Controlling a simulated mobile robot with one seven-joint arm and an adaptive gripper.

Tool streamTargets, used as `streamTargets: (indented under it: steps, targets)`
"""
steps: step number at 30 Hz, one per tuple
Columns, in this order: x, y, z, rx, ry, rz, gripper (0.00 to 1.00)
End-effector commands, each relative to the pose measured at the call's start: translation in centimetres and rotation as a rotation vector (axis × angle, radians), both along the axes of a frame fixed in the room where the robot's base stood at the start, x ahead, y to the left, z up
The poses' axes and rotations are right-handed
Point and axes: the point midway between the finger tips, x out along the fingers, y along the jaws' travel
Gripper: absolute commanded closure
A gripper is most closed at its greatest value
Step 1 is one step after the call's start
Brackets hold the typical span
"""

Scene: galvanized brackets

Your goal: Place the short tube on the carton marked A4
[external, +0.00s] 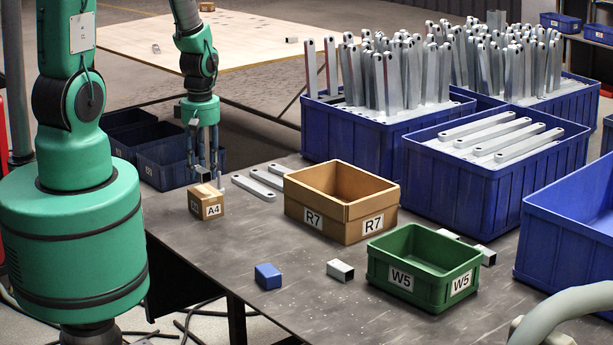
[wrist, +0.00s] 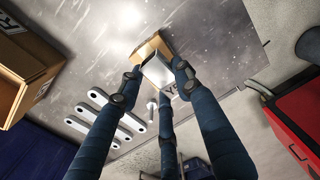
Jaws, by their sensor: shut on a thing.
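The carton marked A4 (external: 196,207) is a small brown box on the dark table, near its left edge. My gripper (external: 207,172) points down right above it. It is shut on a short grey metal tube (wrist: 157,72), which shows between the fingers in the wrist view. The carton (wrist: 148,47) shows just beyond the tube there, partly hidden by it and the fingers. In the external view the fingers cover most of the tube. The tube is at or just above the carton's top; I cannot tell whether they touch.
Flat brackets (external: 253,187) lie right of the carton. A brown R7 box (external: 313,213), a green W5 bin (external: 391,273), a blue block (external: 268,276) and another short tube (external: 340,270) stand on the table. Blue crates (external: 480,185) with brackets fill the back right. The front-left tabletop is clear.

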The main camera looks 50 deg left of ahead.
Motion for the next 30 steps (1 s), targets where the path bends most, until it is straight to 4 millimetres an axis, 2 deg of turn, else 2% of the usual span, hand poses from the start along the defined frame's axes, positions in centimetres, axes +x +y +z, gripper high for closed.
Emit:
streamTargets:
  steps: [5,16,25,30]
  targets:
    - [1.4,0.5,-0.1,0.001,-0.002,0.000,0.93]
    - [1.4,0.5,-0.2,0.000,-0.001,0.000,0.93]
    - [1.4,0.5,-3.0,0.000,0.001,0.000,0.93]
    - [1.4,0.5,-3.7,0.000,0.000,0.000,0.93]
